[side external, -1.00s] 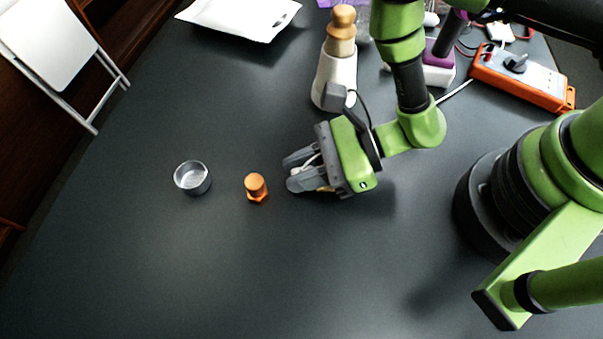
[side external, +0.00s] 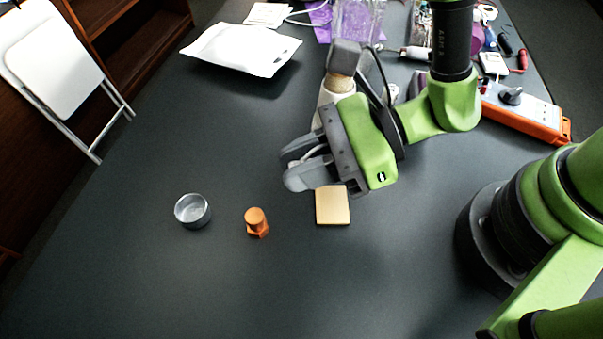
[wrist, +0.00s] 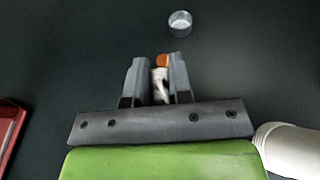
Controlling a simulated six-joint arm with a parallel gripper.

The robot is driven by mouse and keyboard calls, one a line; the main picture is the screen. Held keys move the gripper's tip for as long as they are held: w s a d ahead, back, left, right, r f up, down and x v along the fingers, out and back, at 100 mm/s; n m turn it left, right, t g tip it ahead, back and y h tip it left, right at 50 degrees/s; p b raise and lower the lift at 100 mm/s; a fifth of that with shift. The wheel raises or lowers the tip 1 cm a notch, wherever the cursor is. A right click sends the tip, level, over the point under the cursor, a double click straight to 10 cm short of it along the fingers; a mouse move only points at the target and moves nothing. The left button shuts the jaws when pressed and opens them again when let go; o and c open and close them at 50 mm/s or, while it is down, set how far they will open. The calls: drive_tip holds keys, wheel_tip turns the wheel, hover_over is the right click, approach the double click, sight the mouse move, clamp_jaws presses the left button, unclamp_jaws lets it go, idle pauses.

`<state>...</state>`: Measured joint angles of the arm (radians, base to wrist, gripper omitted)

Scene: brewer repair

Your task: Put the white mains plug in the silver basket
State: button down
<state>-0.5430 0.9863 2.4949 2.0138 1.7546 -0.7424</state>
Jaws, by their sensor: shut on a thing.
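My gripper (side external: 301,172) is above the dark table, shut on the white mains plug (wrist: 160,84). In the wrist view the plug sits between the two grey fingers (wrist: 159,80). In the side view the fingers mostly hide it, with only a thin white part showing between them. The silver basket (side external: 192,211) is a small round open cup on the table, to the left of my gripper and apart from it. It also shows in the wrist view (wrist: 180,23), ahead of the fingertips. It looks empty.
An orange bolt-like piece (side external: 257,222) stands between the basket and my gripper. A tan square block (side external: 332,205) lies below my gripper. A white bottle-like object (side external: 328,98) stands behind the gripper. A white bag (side external: 241,49) lies at the back. The front left table is clear.

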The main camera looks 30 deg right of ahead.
drive_tip(key=shift+r, duration=0.15)
drive_tip(key=w+a+n+g+y, duration=0.1)
drive_tip(key=w+a+n+g, duration=0.35)
drive_tip(key=a, duration=0.45)
drive_tip(key=r, duration=0.2)
hover_over(194, 216)
drive_tip(key=shift+g, duration=0.25)
drive_tip(key=shift+f, duration=5)
drive_tip(key=c, duration=1)
unclamp_jaws()
drive_tip(key=shift+o, duration=0.2)
